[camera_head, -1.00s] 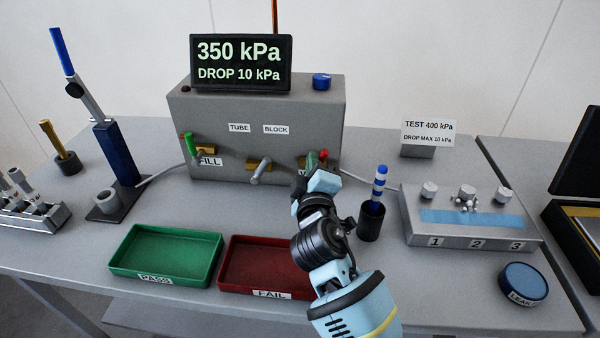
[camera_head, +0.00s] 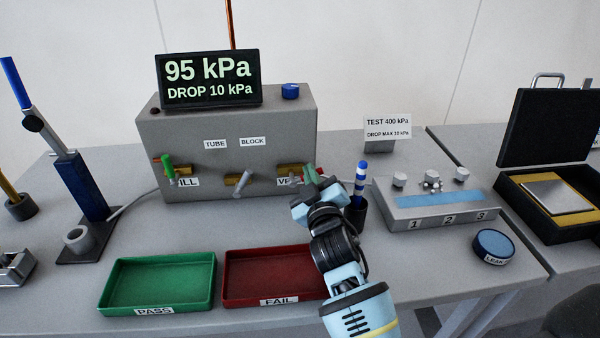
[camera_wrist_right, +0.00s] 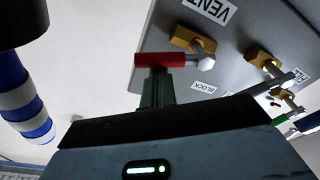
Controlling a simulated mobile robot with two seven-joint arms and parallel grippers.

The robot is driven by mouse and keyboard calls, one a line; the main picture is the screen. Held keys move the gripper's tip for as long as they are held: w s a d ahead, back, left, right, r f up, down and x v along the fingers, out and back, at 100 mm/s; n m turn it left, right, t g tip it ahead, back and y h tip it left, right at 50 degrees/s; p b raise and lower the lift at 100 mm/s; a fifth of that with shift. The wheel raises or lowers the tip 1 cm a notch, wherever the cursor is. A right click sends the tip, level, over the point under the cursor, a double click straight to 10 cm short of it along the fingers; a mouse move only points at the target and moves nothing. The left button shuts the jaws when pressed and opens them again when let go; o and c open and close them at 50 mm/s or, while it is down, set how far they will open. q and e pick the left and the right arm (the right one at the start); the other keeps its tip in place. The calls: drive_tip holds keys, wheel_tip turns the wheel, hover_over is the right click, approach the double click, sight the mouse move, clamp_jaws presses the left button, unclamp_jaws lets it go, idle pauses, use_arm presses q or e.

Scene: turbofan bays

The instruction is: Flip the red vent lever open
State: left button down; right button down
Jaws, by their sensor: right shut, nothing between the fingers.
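The red vent lever (camera_wrist_right: 166,60) shows in the right wrist view as a red grip on a metal stem, at the brass valve (camera_wrist_right: 193,40) by the VENT label. In the head view, the VENT valve is at the right of the grey test box (camera_head: 225,150), and only a bit of red shows there. My right gripper (camera_head: 311,176) is shut and empty. Its green fingertips (camera_wrist_right: 157,76) are right at the red grip; I cannot tell whether they touch. The display (camera_head: 208,80) reads 95 kPa, DROP 10 kPa. My left gripper is not in view.
A blue-and-white striped rod in a dark cup (camera_head: 357,215) stands close right of my right gripper. The green PASS tray (camera_head: 158,285) and red FAIL tray (camera_head: 240,290) lie in front of the box. A numbered block (camera_head: 430,208) stands to the right.

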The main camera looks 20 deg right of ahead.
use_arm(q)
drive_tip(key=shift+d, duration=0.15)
use_arm(e)
drive_tip(key=shift+d+f, duration=0.45)
drive_tip(key=shift+f, duration=0.25)
drive_tip(key=shift+s+f, duration=0.1)
drive_tip(key=shift+f, duration=0.2)
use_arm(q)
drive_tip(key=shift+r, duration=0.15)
use_arm(e)
drive_tip(key=shift+d+r, duration=0.1)
